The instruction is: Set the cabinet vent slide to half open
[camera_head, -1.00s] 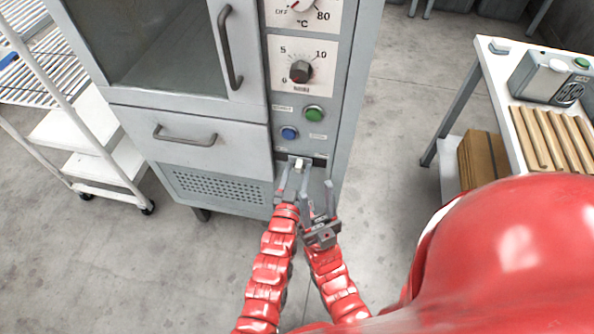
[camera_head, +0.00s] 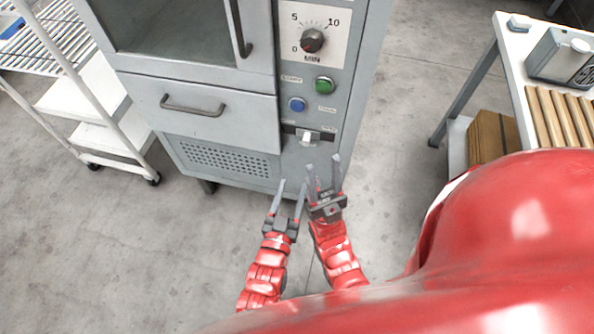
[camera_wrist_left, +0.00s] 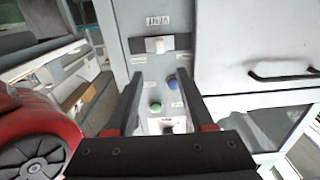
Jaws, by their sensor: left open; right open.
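The vent slide's pale knob (camera_head: 308,137) sits in a dark horizontal slot low on the cabinet's control panel, near the middle of the slot. The left wrist view shows the knob (camera_wrist_left: 158,45) upside down, also about midway, beside the VENT label (camera_wrist_left: 158,20). My left gripper (camera_head: 292,184) is open and empty, below and in front of the slot, clear of the knob. Its two fingers (camera_wrist_left: 160,76) frame the panel in the wrist view. My right gripper (camera_head: 323,163) is open and empty, just right of the left one and below the slot in the picture.
Green (camera_head: 324,85) and blue (camera_head: 297,104) buttons and a timer dial (camera_head: 312,40) are above the slot. A drawer handle (camera_head: 191,107) is to the left. Floor between is clear.

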